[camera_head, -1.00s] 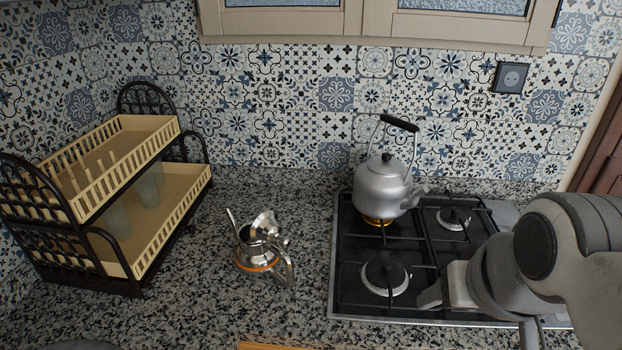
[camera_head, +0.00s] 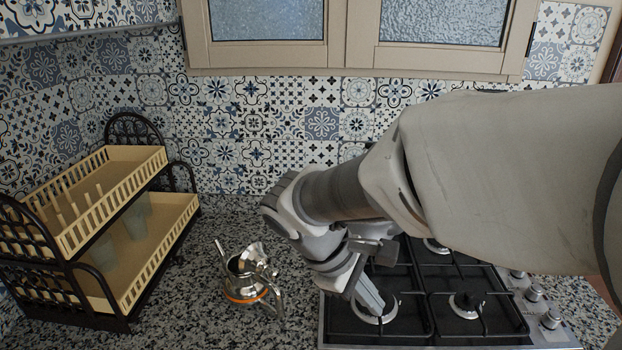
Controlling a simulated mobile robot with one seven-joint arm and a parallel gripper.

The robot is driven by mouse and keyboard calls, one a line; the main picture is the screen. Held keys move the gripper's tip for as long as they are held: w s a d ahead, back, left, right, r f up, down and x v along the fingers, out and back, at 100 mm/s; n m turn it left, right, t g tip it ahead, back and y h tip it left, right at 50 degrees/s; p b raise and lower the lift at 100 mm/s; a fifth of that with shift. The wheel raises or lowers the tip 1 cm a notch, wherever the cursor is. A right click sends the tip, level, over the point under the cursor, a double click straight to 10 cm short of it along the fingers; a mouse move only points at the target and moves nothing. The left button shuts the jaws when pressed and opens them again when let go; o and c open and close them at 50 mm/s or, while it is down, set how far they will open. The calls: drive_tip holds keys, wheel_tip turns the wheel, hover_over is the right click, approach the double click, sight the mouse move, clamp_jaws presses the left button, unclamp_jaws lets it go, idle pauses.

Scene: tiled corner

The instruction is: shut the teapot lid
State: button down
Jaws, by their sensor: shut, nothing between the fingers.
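A small silver teapot (camera_head: 242,285) with an orange band near its base stands upright on the speckled counter, left of the stove. Its lid (camera_head: 252,253) is tilted up, open, at the back of the rim. A thin handle or spoon-like rod sticks up at its left; I cannot tell which. My gripper (camera_head: 371,300) points down over the stove's left front burner, to the right of the teapot and apart from it. Its fingers are shut and empty.
The black gas stove (camera_head: 410,318) fills the right, its knobs at the right edge. A two-tier dish rack (camera_head: 150,262) with glasses stands on the left. Bare counter surrounds the teapot. Wall cabinets (camera_head: 350,60) hang above.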

drive_tip(key=w+a+f+n+t+h+p, duration=0.1)
drive_tip(key=w+a+f+n+t+h, duration=0.1)
drive_tip(key=a+n, duration=0.3)
drive_tip(key=w+a+f+n+t+h, duration=0.2)
drive_tip(key=a+n+h, duration=0.1)
drive_tip(key=a, duration=0.3)
drive_tip(key=n+t, duration=0.8)
approach(264, 266)
drive_tip(key=s+d+f, duration=0.1)
drive_tip(key=s+f, duration=0.2)
drive_tip(key=p+x, duration=0.1)
drive_tip(key=x, duration=0.9)
drive_tip(key=shift+p, duration=0.4)
